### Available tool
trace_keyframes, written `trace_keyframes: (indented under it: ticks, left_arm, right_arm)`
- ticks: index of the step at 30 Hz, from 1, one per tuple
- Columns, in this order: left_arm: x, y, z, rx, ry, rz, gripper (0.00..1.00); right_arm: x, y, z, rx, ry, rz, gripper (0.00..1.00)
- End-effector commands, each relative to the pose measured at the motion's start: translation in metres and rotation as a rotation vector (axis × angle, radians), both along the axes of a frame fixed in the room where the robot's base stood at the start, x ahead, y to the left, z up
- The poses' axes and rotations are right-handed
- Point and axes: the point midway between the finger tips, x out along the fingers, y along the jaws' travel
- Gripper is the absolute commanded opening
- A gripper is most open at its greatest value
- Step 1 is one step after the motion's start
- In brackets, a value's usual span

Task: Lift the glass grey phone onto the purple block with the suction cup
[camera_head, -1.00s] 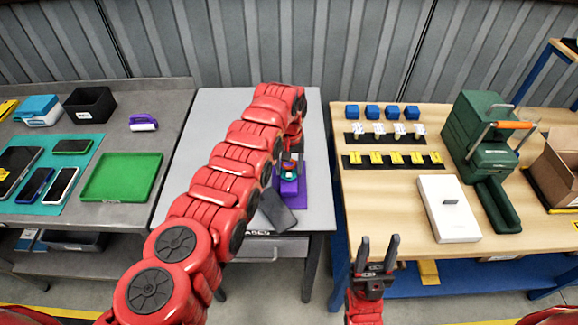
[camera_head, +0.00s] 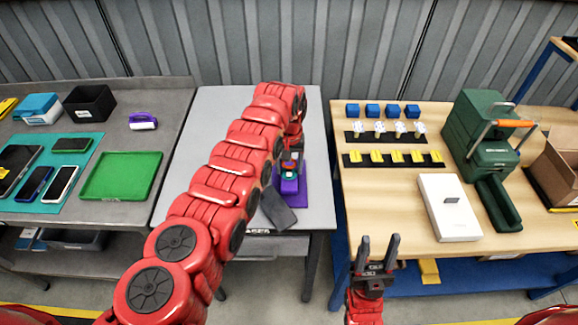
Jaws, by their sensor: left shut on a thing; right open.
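The dark grey phone (camera_head: 278,210) lies slanted near the front edge of the grey middle table, partly behind my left arm. The purple block (camera_head: 289,186) is just beyond its upper right end, on a purple patch. My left gripper (camera_head: 291,160) is over the block, pointing down. My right gripper (camera_head: 378,252) is open and empty in front of the wooden table.
The left bench holds a green tray (camera_head: 122,176), several phones on a teal mat (camera_head: 85,146), a black bin (camera_head: 90,103) and a purple-handled tool (camera_head: 143,121). The wooden table (camera_head: 390,200) carries blue blocks, yellow pieces, a white box (camera_head: 449,207) and a green press (camera_head: 482,135).

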Motion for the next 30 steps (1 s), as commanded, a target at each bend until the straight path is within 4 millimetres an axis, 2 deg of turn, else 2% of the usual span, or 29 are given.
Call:
trace_keyframes:
  ticks: [28,29,30]
  left_arm:
    - [0.0001,0.0000,-0.0036,0.000,0.000,0.000,0.08]
    - [0.0001,0.0000,-0.0036,0.000,0.000,0.000,0.69]
    - [0.0001,-0.0001,-0.0036,0.000,0.000,0.000,0.76]
  right_arm:
    - [0.0001,0.0000,-0.0039,0.000,0.000,0.000,0.50]
    - [0.0000,0.0000,-0.0039,0.000,0.000,0.000,0.50]
    - [0.0000,0.0000,-0.0039,0.000,0.000,0.000,0.50]
